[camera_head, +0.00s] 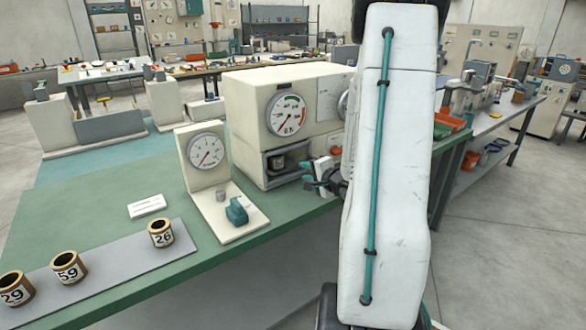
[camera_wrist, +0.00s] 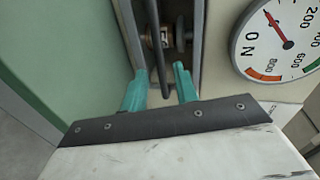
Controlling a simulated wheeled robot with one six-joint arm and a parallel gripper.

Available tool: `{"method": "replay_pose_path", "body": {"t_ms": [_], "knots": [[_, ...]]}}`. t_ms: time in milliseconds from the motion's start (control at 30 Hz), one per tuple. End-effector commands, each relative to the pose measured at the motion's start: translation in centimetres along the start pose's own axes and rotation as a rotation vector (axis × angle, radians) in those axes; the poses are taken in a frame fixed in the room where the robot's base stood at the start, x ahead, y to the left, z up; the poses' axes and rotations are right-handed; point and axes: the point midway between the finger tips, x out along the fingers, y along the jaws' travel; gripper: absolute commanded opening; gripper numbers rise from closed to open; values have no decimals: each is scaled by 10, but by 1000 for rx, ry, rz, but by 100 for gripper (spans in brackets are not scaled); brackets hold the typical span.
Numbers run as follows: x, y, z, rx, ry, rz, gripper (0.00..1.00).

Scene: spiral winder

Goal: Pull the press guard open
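The press (camera_head: 250,110) is a cream machine with a round dial on the green bench. Its low front opening (camera_head: 290,160) has a grey frame, and a numbered ring sits inside. The wrist view shows a dark upright bar (camera_wrist: 157,50), seemingly the guard's handle, in front of the opening with the ring (camera_wrist: 163,38) behind it. My gripper (camera_head: 325,176) is at the right of the opening. In the wrist view its two teal fingers (camera_wrist: 158,84) stand apart on either side of the bar, with gaps visible. The guard panel itself is hard to make out.
A stand with a smaller dial (camera_head: 205,151) and a teal block (camera_head: 236,211) is left of the press. Several numbered rings, one marked 26 (camera_head: 161,233), stand on a grey strip (camera_head: 110,275). Floor is clear in front of the bench.

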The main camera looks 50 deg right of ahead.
Motion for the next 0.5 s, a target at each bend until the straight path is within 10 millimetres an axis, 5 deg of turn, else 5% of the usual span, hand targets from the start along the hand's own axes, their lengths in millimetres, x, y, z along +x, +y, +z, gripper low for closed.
{"method": "replay_pose_path", "body": {"t_ms": [167,500], "knots": [[0,7,-6,88,-17,-55,30],[51,3,-4,89,-21,-58,30]]}}
